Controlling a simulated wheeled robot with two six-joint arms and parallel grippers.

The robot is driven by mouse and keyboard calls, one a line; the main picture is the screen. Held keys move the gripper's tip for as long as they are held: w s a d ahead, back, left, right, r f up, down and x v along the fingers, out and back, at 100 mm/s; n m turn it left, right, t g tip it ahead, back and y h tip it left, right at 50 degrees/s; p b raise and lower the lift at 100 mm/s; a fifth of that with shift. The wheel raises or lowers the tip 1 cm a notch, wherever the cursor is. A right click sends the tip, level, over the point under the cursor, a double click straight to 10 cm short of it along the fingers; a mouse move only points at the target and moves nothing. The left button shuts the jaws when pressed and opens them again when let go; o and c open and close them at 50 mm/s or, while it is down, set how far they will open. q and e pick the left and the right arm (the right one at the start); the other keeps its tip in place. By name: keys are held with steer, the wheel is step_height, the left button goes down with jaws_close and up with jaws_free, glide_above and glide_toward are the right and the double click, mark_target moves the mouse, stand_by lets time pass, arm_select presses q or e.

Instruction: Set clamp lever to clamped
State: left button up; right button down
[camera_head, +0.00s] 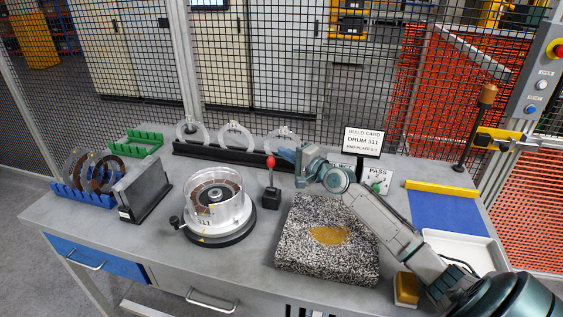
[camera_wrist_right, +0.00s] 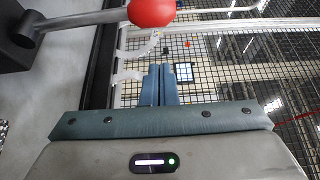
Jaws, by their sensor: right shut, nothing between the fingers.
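The clamp lever, with a red ball knob (camera_head: 270,162) on a short rod, rises roughly upright from a small black block (camera_head: 271,200) on the bench. In the right wrist view its red knob (camera_wrist_right: 152,10) shows at the top edge and its rod runs left to the dark block (camera_wrist_right: 17,36). My right gripper (camera_head: 285,154) is just right of the knob, at about its height in the picture. Its blue fingers (camera_wrist_right: 160,85) are together with nothing between them. They appear apart from the knob. My left gripper is not in view.
A clear drum (camera_head: 229,211) on a dark round base stands left of the lever. A speckled block (camera_head: 322,268) lies in front, partly under my right arm. Clear rings in a black rack (camera_head: 228,160) stand behind. A build card (camera_head: 363,142) stands right.

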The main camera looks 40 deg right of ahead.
mark_target(271, 175)
arm_select(q)
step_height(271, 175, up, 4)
steer(key=p, duration=0.2)
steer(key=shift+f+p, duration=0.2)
steer(key=shift+p, duration=0.15)
arm_select(e)
steer(key=s+a, duration=0.2)
steer(key=a, duration=0.1)
steer(key=shift+s+a, duration=0.15)
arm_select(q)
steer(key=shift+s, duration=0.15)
arm_select(e)
steer(key=shift+a, duration=0.1)
